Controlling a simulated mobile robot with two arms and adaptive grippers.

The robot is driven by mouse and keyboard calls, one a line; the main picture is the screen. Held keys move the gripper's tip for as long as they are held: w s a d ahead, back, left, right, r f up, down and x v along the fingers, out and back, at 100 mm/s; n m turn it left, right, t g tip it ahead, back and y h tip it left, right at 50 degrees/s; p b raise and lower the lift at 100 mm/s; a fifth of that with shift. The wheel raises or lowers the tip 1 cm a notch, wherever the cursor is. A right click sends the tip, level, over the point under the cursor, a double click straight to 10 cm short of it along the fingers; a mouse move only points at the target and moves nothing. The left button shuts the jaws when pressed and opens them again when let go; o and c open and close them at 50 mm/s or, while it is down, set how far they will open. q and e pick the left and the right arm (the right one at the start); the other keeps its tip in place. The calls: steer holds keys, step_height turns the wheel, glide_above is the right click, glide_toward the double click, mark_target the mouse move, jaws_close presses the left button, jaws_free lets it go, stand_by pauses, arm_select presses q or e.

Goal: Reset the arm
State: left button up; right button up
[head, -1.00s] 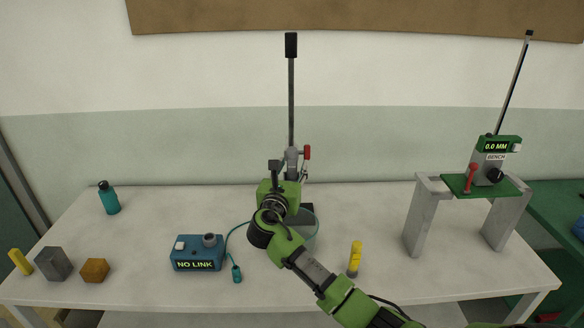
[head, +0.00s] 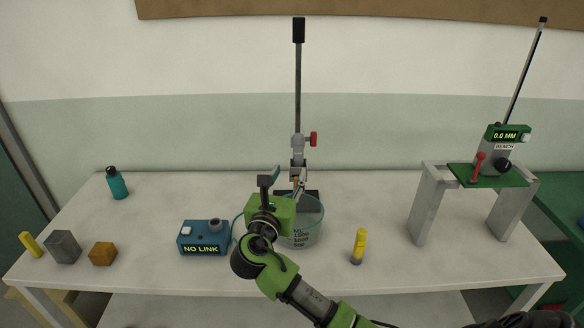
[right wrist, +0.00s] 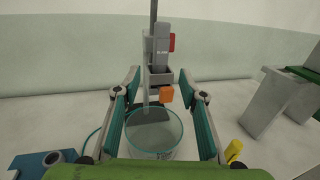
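My right arm reaches in from the lower right in the head view. Its green wrist is in front of the glass beaker (head: 308,232) and hides part of it. The right gripper (right wrist: 160,78) is open and empty in the right wrist view, its two teal-padded fingers standing apart. The beaker (right wrist: 155,135) shows between and below the fingers, with an orange piece (right wrist: 166,95) and a grey clamp beyond them. I cannot tell whether a finger touches anything. My left gripper is in neither view.
A tall rod stand (head: 298,90) with a red knob (head: 313,139) rises behind the beaker. A blue "NO LINK" box (head: 203,240) sits left, a yellow-capped stick (head: 359,246) right. A grey bench frame (head: 428,205) stands farther right. A teal bottle (head: 117,184) and blocks (head: 63,247) are left.

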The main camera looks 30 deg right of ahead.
steer(key=shift+s+a, duration=0.25)
steer(key=shift+f, duration=0.1)
stand_by(0.3)
